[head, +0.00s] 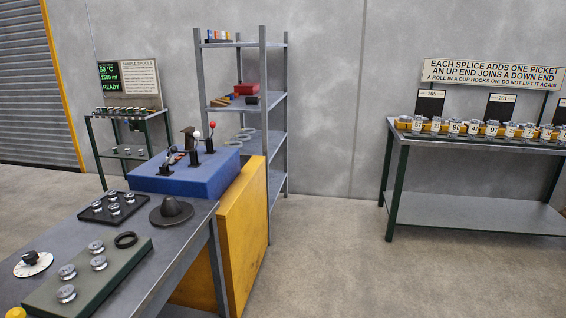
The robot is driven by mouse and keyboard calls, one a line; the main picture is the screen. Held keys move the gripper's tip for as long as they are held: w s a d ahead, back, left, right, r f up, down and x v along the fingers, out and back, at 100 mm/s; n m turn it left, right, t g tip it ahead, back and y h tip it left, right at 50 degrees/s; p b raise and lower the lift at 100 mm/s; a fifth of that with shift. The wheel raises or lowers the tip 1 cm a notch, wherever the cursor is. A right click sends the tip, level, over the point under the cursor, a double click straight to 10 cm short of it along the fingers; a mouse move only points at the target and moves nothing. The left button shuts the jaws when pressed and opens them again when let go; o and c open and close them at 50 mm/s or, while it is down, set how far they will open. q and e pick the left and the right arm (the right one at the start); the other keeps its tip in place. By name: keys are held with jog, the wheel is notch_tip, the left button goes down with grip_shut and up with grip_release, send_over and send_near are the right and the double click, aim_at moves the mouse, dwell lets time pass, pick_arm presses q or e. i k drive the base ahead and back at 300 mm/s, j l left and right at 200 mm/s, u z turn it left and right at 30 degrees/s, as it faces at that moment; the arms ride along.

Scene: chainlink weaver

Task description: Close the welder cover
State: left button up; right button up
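A blue machine (205,182) sits in the left-middle of the head view, and it looks like the welder. On its top are a lever with a white knob (196,136), a lever with a red knob (212,125) and small dark clamp-like parts (174,155). A dark piece (189,138) stands up behind them; it may be the raised cover, but it is too small to be sure. Neither of my grippers is in view.
A yellow cabinet (245,225) stands beside the grey bench (180,245). Open floor lies right.

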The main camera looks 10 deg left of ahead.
aim_at(189, 132)
jog(key=i+j+u, duration=0.1)
jog(key=i+u, duration=0.8)
jog(key=i+l+u, duration=0.1)
jog(key=u, duration=0.3)
jog(key=l+u, duration=0.4)
jog(key=i+j, duration=0.05)
jog(key=j, duration=0.05)
